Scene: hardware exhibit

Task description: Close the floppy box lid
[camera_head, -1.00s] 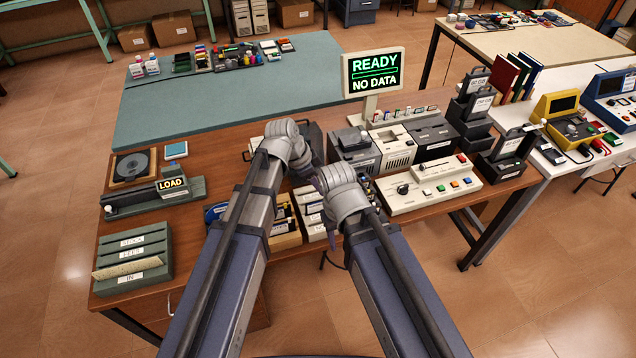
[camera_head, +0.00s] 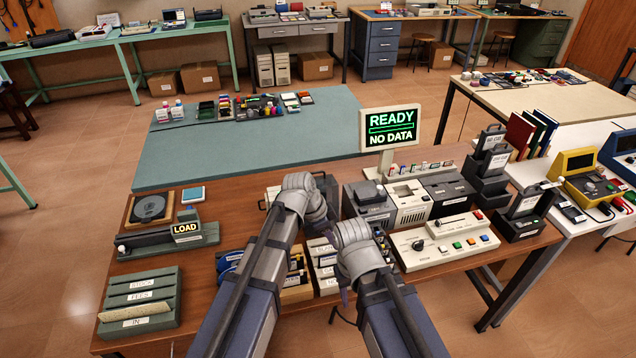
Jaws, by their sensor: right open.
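Label-fronted boxes of upright cards or disks stand between my forearms: a wooden one (camera_head: 296,291) and a pale one (camera_head: 325,277) to its right. My forearms and wrists partly cover both. I cannot tell for certain which is the floppy box, or how its lid stands. My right gripper (camera_head: 342,288) is by the pale box's right side, open, its fingers small and partly hidden by the wrist. My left gripper (camera_head: 318,216) is above and behind the boxes, its fingers hidden by its own wrist. I see nothing held.
A grey control panel (camera_head: 440,243) and several drive units (camera_head: 408,205) stand to the right. A sign (camera_head: 390,127) reads READY, NO DATA. A green sorting rack (camera_head: 139,310) and a LOAD unit (camera_head: 186,230) stand left. The wooden tabletop (camera_head: 225,200) has bare patches there.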

